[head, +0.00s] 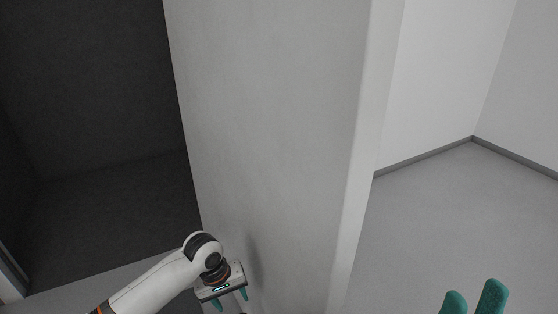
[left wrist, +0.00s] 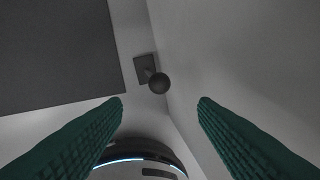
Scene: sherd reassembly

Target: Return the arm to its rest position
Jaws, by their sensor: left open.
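My left arm (head: 150,291) comes in from the lower left in the head view. Its gripper (head: 231,300) points down close to the pale wall, and its teal fingers stand apart with nothing between them. In the left wrist view the same gripper (left wrist: 161,101) is open and empty. My right gripper (head: 473,303) shows only as two teal fingertips at the bottom right of the head view. A gap shows between them, and nothing is seen in it; the rest of that arm is out of view.
A pale wall (head: 275,120) stands directly ahead, beside the left gripper. A dark recess (head: 100,130) lies left of it, and open grey floor (head: 450,220) lies right. In the left wrist view a dark ball-shaped knob (left wrist: 158,84) on a square plate shows beyond the fingers.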

